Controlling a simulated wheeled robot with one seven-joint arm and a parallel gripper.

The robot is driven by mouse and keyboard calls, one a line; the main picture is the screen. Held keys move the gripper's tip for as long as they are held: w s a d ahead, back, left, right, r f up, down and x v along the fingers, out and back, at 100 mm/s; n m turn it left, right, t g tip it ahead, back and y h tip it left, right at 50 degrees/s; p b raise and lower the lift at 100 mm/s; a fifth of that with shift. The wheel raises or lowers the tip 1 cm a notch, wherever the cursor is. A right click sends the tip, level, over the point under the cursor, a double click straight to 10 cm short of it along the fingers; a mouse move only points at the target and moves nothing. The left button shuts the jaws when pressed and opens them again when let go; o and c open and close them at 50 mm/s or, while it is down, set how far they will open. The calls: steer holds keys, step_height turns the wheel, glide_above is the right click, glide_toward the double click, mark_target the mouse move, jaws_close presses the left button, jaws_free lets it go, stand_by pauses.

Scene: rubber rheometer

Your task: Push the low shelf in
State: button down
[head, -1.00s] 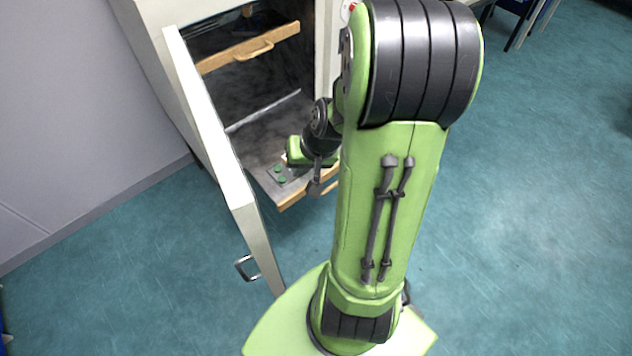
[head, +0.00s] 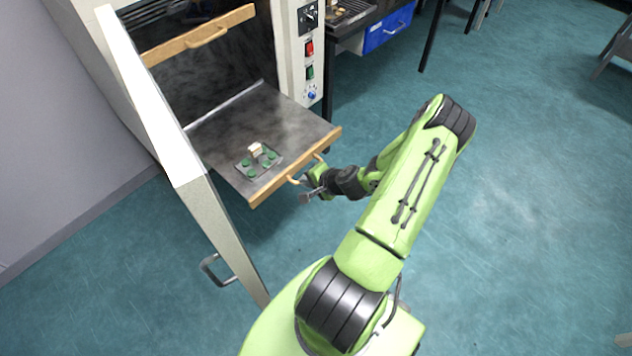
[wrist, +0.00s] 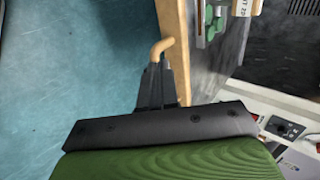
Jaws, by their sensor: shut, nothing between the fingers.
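The low shelf (head: 222,133) is a grey metal plate with a wooden front edge (head: 327,146), standing well out of the open cabinet. A wooden handle (head: 294,180) is on that front. My gripper (head: 308,191) is shut and empty, just outside the front beside the handle. In the wrist view, the gripper (wrist: 157,80) has the handle's curved end (wrist: 161,46) at its fingertips; whether they touch I cannot tell. The wooden front (wrist: 172,25) is just beyond. A small tray (head: 241,165) with green round pieces and a pale block (head: 256,149) lies on the shelf.
The upper shelf (head: 184,41) with its own handle is further in. The cabinet door (head: 158,110) stands open on the left. A control panel (head: 308,55) flanks the opening on the right. A bench with a blue drawer (head: 388,30) is behind.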

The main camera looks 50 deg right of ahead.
mark_target(289, 173)
steer(key=w, duration=0.2)
steer(key=w+f, duration=0.1)
steer(key=w, duration=0.1)
steer(key=shift+w+d, duration=0.1)
steer(key=shift+w, duration=0.45)
